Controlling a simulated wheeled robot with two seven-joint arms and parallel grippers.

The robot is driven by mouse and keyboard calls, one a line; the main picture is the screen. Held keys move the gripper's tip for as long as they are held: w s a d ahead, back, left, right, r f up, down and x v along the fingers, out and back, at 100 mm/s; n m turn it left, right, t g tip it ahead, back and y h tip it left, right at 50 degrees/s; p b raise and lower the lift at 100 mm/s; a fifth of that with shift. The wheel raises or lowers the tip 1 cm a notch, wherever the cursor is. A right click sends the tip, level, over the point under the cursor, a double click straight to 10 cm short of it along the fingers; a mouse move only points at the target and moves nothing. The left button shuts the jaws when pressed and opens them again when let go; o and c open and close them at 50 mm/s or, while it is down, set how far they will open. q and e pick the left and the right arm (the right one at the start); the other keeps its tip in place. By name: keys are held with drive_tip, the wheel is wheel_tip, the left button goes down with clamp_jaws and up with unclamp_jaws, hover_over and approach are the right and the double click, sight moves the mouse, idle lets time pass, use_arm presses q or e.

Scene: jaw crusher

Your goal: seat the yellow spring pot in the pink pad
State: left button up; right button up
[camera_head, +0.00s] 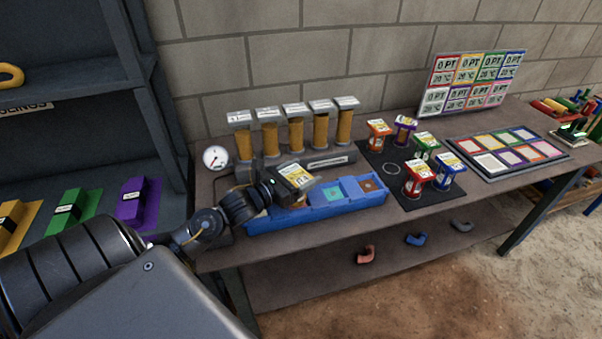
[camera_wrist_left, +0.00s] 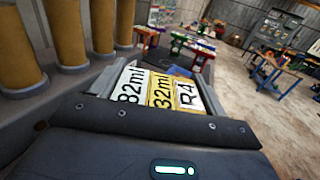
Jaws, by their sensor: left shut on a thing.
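The yellow spring pot (camera_head: 296,177), with its white and yellow label on top, is in my left gripper (camera_head: 284,190), which is shut on it. The pot is above the left part of the blue tray; whether it touches the tray is hidden. My right gripper is not in view.
The long blue tray (camera_head: 300,219) holds coloured squares. Several brown columns (camera_head: 295,132) and a round gauge (camera_head: 215,157) stand behind it. A black mat (camera_head: 405,200) carries several coloured pots and a bare ring. The dark pad board (camera_head: 508,171) lies right of the mat.

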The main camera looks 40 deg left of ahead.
use_arm(q)
drive_tip(key=o, duration=1.1)
drive_tip(key=shift+r, duration=0.15)
drive_tip(key=b+v, duration=0.2)
drive_tip(key=v, duration=0.9)
drive_tip(key=shift+b, duration=0.4)
drive_tip(key=shift+s+a, duration=0.1)
drive_tip(key=shift+s, duration=0.4)
